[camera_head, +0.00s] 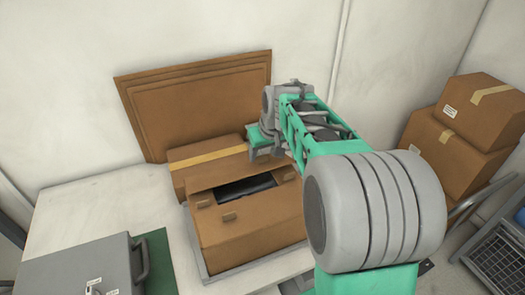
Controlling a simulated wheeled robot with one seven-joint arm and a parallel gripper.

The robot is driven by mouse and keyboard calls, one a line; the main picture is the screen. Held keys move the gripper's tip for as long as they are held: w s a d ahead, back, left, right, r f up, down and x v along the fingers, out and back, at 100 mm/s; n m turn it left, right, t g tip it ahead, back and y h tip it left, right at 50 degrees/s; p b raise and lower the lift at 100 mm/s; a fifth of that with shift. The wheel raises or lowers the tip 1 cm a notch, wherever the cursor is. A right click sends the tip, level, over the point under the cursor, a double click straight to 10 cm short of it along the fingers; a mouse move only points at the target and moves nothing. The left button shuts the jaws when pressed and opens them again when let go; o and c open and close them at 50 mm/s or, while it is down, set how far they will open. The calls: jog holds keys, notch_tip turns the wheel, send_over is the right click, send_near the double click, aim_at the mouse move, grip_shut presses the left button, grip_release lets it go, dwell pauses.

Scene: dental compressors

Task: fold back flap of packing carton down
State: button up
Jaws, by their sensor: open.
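The packing carton (252,238) is brown and stands on the white table in the head view. A dark gap in its top shows something black inside (246,187). Cardboard covers part of the top around this gap, with small tabs near the front edge. I cannot clearly tell the back flap from the cardboard behind the gap. My gripper (266,148) is open at the carton's back right, near its rear edge. My arm comes in from the lower right. The fingertips are small and partly hidden, so contact with the cardboard cannot be told.
A taped brown box (205,158) sits right behind the carton. Flat cardboard sheets (195,100) lean on the wall. A grey case (75,268) and green mat (158,262) are at left. Stacked cartons (455,150) stand at right. The table's left part (95,205) is clear.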

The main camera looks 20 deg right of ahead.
jog(key=shift+w+f, duration=0.1)
jog(key=shift+f, duration=0.2)
jog(key=shift+c, duration=0.3)
grip_shut()
dwell(0.9)
